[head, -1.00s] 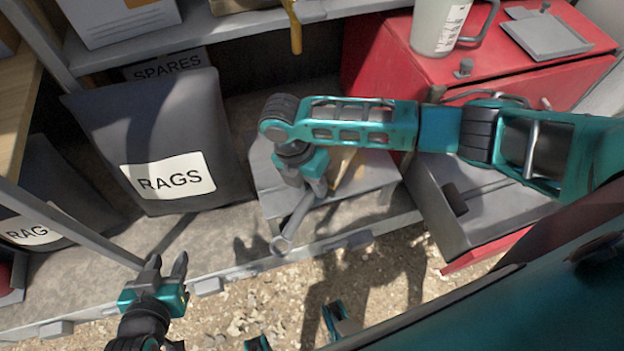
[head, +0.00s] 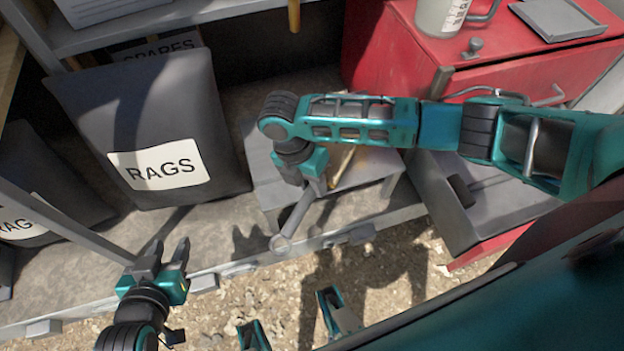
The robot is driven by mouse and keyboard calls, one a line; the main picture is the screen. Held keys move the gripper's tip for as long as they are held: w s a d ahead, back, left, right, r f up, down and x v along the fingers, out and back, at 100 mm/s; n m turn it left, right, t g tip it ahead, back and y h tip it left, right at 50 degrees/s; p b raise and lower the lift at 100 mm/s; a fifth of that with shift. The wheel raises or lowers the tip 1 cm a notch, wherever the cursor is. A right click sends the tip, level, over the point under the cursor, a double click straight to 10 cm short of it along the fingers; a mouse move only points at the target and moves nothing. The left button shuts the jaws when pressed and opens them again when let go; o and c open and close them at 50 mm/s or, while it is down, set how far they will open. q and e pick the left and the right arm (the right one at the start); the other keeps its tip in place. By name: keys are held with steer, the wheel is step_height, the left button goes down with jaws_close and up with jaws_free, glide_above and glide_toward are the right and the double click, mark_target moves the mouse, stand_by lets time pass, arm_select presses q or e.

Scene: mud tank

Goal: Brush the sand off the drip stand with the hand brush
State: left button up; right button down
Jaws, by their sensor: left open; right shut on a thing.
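The drip stand (head: 372,174) looks like a low grey stand on the ledge, partly hidden behind my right arm. A tan, sand-like tint shows on its top. My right gripper (head: 312,184) is over the stand, shut on what looks like the hand brush. The brush's grey handle (head: 295,220) slants down to a rounded end past the stand's front edge. A tan strip beside the gripper may be its bristles; I cannot tell whether they touch the stand. My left gripper (head: 169,258) is open and empty, at the lower left in front of the ledge.
A dark RAGS bin (head: 215,130) stands left of the stand, with another bin (head: 45,180) farther left. A red cabinet (head: 385,60) carries a jug (head: 440,14) at the upper right. A grey tray (head: 490,215) lies right of the stand. Gravel (head: 250,300) lies below the ledge.

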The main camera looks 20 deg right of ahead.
steer(key=shift+f, duration=0.3)
steer(key=shift+f+b, duration=0.5)
steer(key=shift+f, duration=0.2)
